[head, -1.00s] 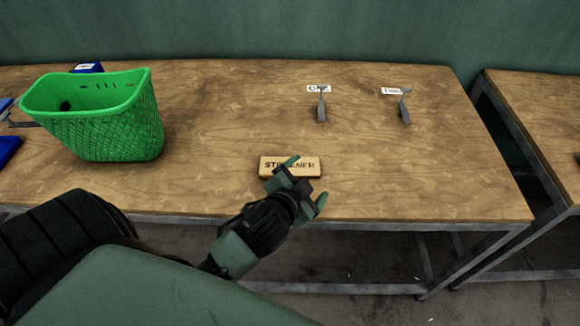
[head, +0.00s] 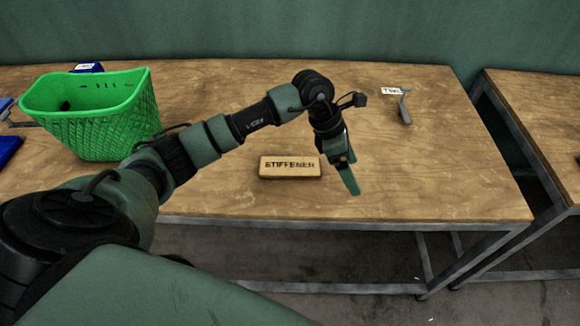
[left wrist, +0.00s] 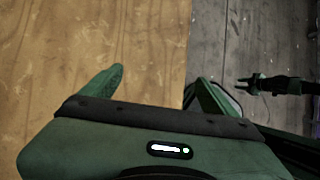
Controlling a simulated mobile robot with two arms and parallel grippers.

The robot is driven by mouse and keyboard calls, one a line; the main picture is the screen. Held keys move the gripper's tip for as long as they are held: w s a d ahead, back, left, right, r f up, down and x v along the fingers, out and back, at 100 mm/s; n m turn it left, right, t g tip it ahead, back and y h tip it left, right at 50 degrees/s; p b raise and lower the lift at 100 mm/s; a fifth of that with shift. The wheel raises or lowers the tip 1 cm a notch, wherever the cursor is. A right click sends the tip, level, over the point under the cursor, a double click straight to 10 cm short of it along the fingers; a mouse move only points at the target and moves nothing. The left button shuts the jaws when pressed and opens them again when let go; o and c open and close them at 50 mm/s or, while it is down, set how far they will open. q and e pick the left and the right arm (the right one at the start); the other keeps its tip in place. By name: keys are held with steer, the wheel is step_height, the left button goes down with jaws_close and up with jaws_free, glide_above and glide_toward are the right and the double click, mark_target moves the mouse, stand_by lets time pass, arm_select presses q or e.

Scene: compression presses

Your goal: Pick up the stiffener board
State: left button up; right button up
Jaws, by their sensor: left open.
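The stiffener board (head: 290,174) is a small tan block with rounded corners and dark lettering "STIFFENER". It lies flat on the wooden table near the front edge in the head view. My left gripper (head: 348,172) hangs down just right of the board, fingers pointing at the table. It is open with nothing between its fingers. In the left wrist view, its two green fingers (left wrist: 160,92) are spread above the table's edge, and the board does not show. A dark arm end, apparently my right gripper (left wrist: 258,84), shows over the floor there; its jaw state is unclear.
A green basket (head: 105,125) stands at the left of the table (head: 440,180), with blue items beside and behind it. A grey hook-like piece (head: 404,108) with a label stands at the back right. Another table (head: 545,110) is at the far right. The front right tabletop is clear.

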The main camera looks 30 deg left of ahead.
mark_target(296, 165)
arm_select(q)
steer(key=a+y, duration=0.2)
steer(key=a, duration=0.2)
steer(key=a+g+y, duration=0.1)
steer(key=a, duration=0.4)
steer(key=a+y, duration=0.2)
steer(key=a, duration=0.3)
steer(key=shift+r+y, duration=0.3)
steer(key=f+p, duration=0.1)
steer(key=f, duration=0.1)
steer(key=f+p, duration=0.1)
steer(key=f, duration=0.1)
steer(key=a+f+p, duration=0.1)
steer(key=f, duration=0.2)
steer(key=shift+s+a, duration=0.1)
steer(key=shift+s, duration=0.2)
steer(key=shift+w+f, duration=0.1)
steer(key=shift+f, duration=0.15)
steer(key=c, duration=1.5)
steer(key=shift+c, duration=0.2)
steer(key=shift+r, duration=0.15)
